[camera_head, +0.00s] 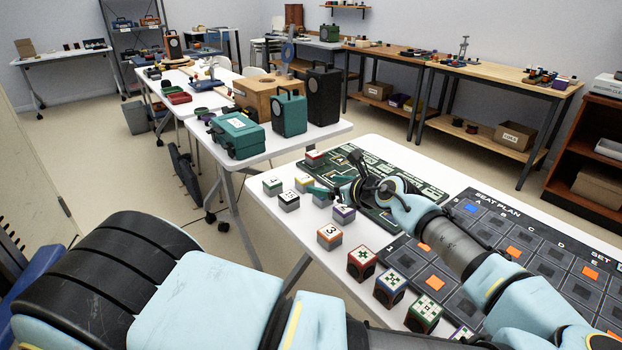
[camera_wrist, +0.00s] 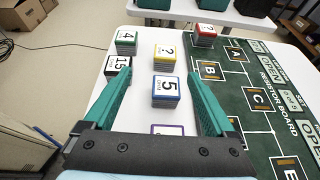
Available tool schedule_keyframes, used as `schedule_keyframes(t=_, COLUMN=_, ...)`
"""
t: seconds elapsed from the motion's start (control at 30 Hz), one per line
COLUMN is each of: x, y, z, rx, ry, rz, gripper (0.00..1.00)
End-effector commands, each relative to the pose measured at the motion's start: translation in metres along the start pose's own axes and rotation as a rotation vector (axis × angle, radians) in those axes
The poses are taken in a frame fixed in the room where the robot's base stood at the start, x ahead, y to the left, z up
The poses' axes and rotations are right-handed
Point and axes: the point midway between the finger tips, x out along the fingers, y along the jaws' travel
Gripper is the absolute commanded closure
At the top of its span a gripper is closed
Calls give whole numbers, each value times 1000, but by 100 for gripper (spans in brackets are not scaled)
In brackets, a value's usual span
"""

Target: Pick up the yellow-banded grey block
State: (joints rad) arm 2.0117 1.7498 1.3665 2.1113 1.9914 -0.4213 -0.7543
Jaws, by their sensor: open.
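The yellow-banded grey block (camera_wrist: 166,58) stands upright on the white table in the wrist view, just beyond my fingertips and between their lines. It also shows small in the head view (camera_head: 303,184), beside my gripper. My gripper (camera_wrist: 160,76) is open and empty, pointing toward the yellow-banded block. A blue-banded block (camera_wrist: 166,92) marked 5 shows between the fingers, nearer to me, with gaps on both sides. In the head view, my gripper (camera_head: 330,186) hangs over the row of blocks.
A black-banded block marked 15 (camera_wrist: 117,66) lies close by the left finger. A green-banded block (camera_wrist: 126,43) and red-banded block (camera_wrist: 204,36) stand farther off. A purple-banded block (camera_wrist: 167,129) is partly hidden below. The green board (camera_wrist: 240,80) lies right.

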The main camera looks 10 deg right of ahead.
Motion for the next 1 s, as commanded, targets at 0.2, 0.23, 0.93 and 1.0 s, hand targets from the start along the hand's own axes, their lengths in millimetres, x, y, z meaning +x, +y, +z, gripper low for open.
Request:
schedule_keyframes(t=0.2, x=22, y=-1, z=4, rx=7, ry=-6, rz=0, gripper=10)
schedule_keyframes(t=0.23, x=27, y=-1, z=3, rx=6, ry=-5, rz=0, gripper=10)
schedule_keyframes(t=0.93, x=103, y=-7, z=2, rx=8, ry=-7, rz=-2, gripper=10)
schedule_keyframes(t=1.0, x=106, y=-8, z=2, rx=7, ry=-7, rz=-3, gripper=10)
